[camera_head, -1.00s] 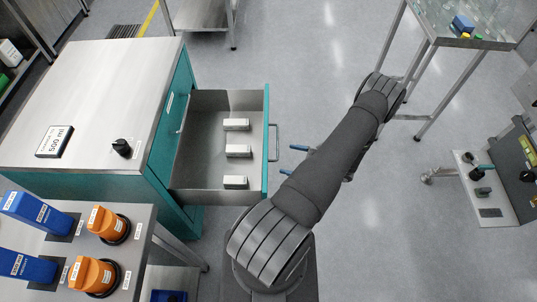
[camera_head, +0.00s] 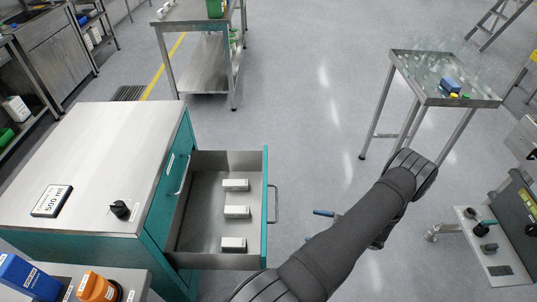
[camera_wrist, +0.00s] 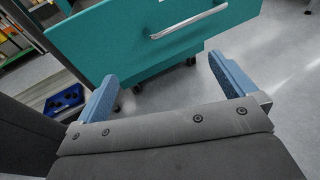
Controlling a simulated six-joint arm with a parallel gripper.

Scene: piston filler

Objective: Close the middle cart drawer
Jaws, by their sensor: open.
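The teal and steel cart (camera_head: 105,140) stands at the left with one drawer (camera_head: 200,205) pulled far out to the right. Three small white boxes (camera_head: 236,212) lie in a row inside it. Its teal front panel (camera_head: 265,225) carries a metal bar handle (camera_head: 274,204). My gripper (camera_head: 316,225) is open and empty, to the right of the handle and apart from it. In the wrist view, the blue fingers of my gripper (camera_wrist: 163,70) point toward the teal front (camera_wrist: 120,45) and its handle (camera_wrist: 188,22), with a gap between. Which level this drawer is on cannot be told for sure.
A steel tray table (camera_head: 440,85) is at the upper right, and a panel with valves (camera_head: 485,240) at the right.

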